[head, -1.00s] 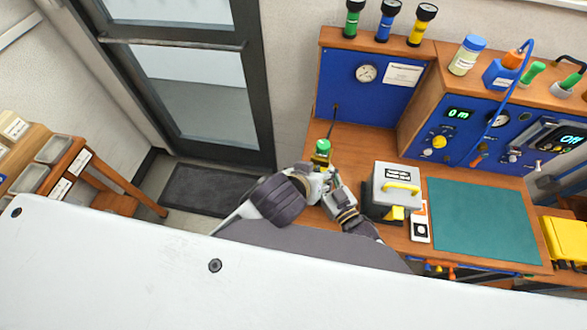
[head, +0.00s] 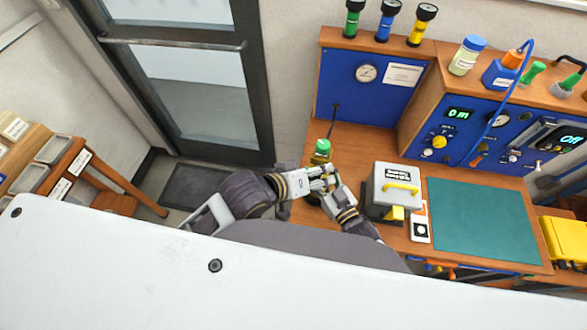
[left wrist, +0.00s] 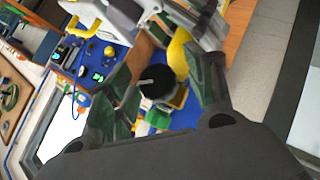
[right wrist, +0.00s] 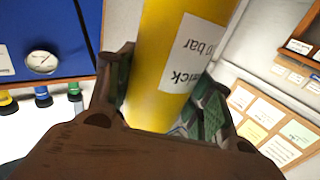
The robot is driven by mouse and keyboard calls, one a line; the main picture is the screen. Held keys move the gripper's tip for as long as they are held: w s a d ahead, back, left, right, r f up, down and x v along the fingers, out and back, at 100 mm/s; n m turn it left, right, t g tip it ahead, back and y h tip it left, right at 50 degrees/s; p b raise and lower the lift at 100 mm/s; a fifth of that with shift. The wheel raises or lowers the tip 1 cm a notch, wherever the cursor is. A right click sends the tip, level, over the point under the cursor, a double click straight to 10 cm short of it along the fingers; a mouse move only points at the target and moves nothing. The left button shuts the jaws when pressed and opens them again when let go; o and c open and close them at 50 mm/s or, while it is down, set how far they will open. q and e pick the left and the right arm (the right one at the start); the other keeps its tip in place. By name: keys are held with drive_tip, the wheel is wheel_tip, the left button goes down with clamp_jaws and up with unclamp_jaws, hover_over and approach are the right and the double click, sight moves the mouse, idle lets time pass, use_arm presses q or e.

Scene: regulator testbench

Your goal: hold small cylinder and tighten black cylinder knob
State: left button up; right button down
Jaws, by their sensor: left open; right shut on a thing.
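The yellow small cylinder (right wrist: 160,65), with a white label, is clasped between my right gripper's fingers (right wrist: 165,90). In the left wrist view, the black cylinder knob (left wrist: 156,84) with a pale bar on its top sits on the end of the yellow cylinder (left wrist: 180,50). My left gripper (left wrist: 160,75) is open, with one green-padded finger on each side of the knob; whether they touch it I cannot tell. In the head view my left gripper (head: 312,182) and right gripper (head: 336,193) meet above the bench's left part, mostly hiding the cylinder and knob.
A green-topped item (head: 322,148) stands close behind my grippers. A grey box with a yellow handle (head: 398,188) stands just right of them. A green mat (head: 483,222) lies clear further right. The blue gauge panel (head: 365,85) rises at the back.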

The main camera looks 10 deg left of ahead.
use_arm(q)
drive_tip(key=shift+n+h, duration=0.7)
drive_tip(key=shift+h, duration=0.6)
drive_tip(key=shift+n+t+h, duration=0.4)
drive_tip(key=shift+n+h, duration=0.5)
drive_tip(key=shift+h, duration=0.1)
drive_tip(key=shift+n+t+h, duration=1.1)
drive_tip(key=shift+n+h, duration=0.6)
drive_tip(key=shift+n, duration=0.1)
drive_tip(key=shift+r+v, duration=0.45)
drive_tip(key=shift+v, duration=5.55)
drive_tip(key=d+r+m+g+h, duration=0.4)
drive_tip(key=r+m+h, duration=0.3)
drive_tip(key=r+m, duration=0.3)
drive_tip(key=shift+w+d+r+h, duration=0.4)
drive_tip(key=shift+d+r, duration=0.2)
drive_tip(key=shift+r, duration=0.1)
drive_tip(key=shift+a, duration=0.1)
drive_tip(key=v, duration=1.1)
drive_tip(key=shift+a+f, duration=0.25)
drive_tip(key=shift+a, duration=0.1)
